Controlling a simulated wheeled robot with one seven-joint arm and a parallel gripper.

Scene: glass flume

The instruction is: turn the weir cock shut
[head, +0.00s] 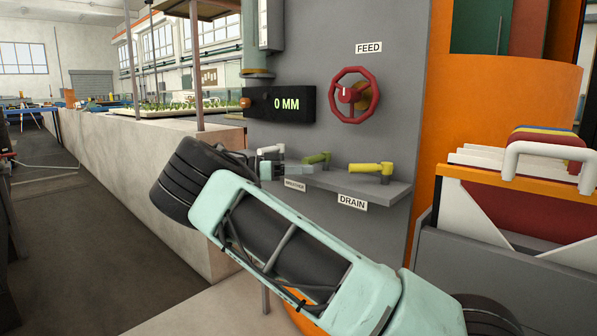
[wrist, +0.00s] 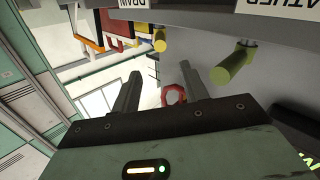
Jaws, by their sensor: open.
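Three cocks show along the grey panel's ledge in the head view. A white lever (head: 270,150) is leftmost, partly hidden by my gripper, and no label for it shows. An olive-green lever (head: 316,158) is above the BREATHER label. A yellow lever (head: 372,168) is above the DRAIN label. No WEIR label is readable, so I cannot confirm which cock is the weir one. My gripper (head: 298,168) is at the ledge's left end, close to the white lever. In the wrist view its jaws (wrist: 161,70) are apart with nothing between them; the olive lever (wrist: 235,65) is to their right.
A red FEED wheel (head: 354,95) and a display reading 0 MM (head: 279,104) are on the panel above. The ledge (head: 397,191) juts out. A pale wall (head: 110,150) stands at left, a bin with a white handle (head: 550,150) at right.

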